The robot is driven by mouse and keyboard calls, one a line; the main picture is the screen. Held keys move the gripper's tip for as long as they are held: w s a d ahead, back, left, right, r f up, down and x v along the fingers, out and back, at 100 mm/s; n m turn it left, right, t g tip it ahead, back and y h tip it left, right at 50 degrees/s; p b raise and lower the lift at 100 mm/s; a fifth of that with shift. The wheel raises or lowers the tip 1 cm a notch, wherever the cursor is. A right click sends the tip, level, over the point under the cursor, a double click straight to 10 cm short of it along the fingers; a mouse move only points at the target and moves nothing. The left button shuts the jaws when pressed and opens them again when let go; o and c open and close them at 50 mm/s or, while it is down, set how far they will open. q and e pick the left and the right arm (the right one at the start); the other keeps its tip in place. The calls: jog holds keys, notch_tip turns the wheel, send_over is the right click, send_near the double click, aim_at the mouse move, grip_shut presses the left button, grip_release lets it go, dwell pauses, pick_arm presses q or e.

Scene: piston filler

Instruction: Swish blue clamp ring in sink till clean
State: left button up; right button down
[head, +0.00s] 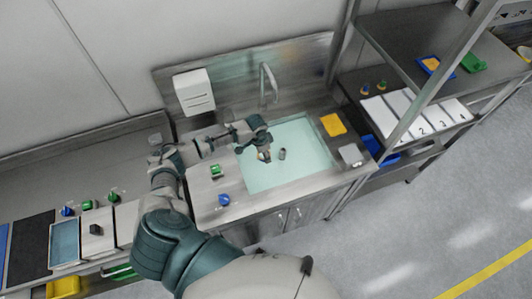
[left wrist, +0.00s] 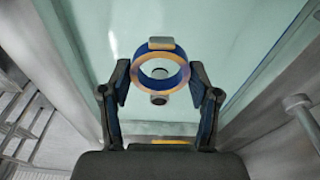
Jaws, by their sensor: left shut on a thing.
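My left gripper (head: 263,148) is over the sink basin (head: 309,171), low near the pale green water. In the left wrist view the gripper (left wrist: 160,88) is shut on the blue clamp ring (left wrist: 181,73), with one finger at each side. The ring is blue with tan or orange patches along its rim and a grey block at its top. In the head view the ring (head: 264,156) shows only as a small orange-and-dark spot under the fingers. I cannot tell whether it touches the water. My right gripper is not in view.
A small dark cylinder (head: 282,154) is in the basin, right of the gripper. The faucet (head: 267,84) rises behind it. A green piece (head: 215,170) and a blue piece (head: 224,200) sit on the left counter. A yellow item (head: 333,124) lies right of the basin.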

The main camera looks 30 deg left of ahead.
pick_arm(q)
jog(key=shift+f+b, duration=3.45)
jog(key=shift+f, duration=2.45)
jog(key=shift+d, duration=0.1)
jog(key=shift+s+d+r+p, duration=0.1)
jog(key=shift+s+d+p, duration=0.3)
jog(key=shift+p, duration=0.4)
jog(key=shift+w, duration=0.1)
